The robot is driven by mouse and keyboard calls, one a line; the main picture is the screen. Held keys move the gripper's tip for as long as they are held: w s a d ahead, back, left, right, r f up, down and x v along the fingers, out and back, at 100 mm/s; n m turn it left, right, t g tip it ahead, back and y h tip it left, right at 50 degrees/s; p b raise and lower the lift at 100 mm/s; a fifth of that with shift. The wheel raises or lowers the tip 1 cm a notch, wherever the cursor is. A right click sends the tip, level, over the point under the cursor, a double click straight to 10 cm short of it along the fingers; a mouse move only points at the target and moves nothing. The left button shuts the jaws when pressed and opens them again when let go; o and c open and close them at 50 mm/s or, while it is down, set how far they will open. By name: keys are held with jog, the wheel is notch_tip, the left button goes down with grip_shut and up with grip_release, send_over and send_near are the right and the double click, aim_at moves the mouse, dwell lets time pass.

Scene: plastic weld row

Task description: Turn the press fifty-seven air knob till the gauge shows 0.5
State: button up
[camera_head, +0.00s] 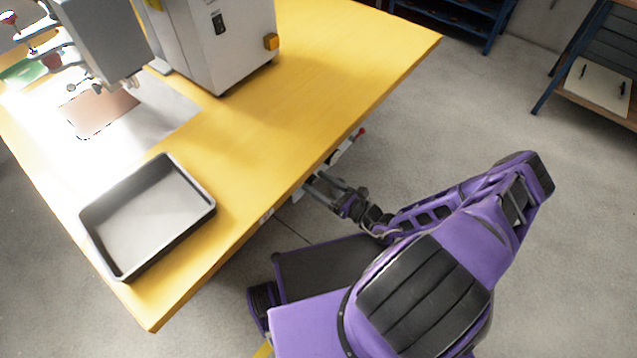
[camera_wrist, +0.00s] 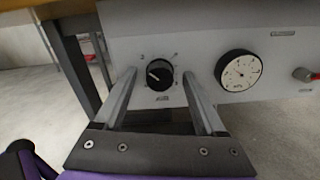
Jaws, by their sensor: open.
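The black air knob (camera_wrist: 159,74) sits on a light grey panel in the wrist view, with a white pointer line toward its left and "AIR" lettered below it. My gripper (camera_wrist: 166,78) is open, with one finger on each side of the knob in that view; whether the fingers touch it I cannot tell. The round gauge (camera_wrist: 239,71) has a white face and black rim right of the knob; its reading is too small to tell. In the head view my gripper (camera_head: 318,184) is at the yellow table's edge, and the knob and gauge are hidden there.
A red-tipped lever or button (camera_wrist: 304,75) is on the panel's right. A dark table leg (camera_wrist: 72,68) stands left of the panel. On the yellow table (camera_head: 330,60) are an empty black tray (camera_head: 205,203) and a grey machine (camera_head: 215,45). Grey floor is free at right.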

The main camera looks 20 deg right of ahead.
grip_shut()
dwell(0.4)
jog(key=shift+m, duration=0.3)
jog(key=m+b, duration=0.1)
jog(key=m, duration=0.4)
jog(key=shift+w+f+b, duration=0.1)
jog(key=shift+b, duration=0.2)
jog(key=m+b, duration=0.1)
jog(key=m, duration=0.5)
dwell(0.5)
grip_release()
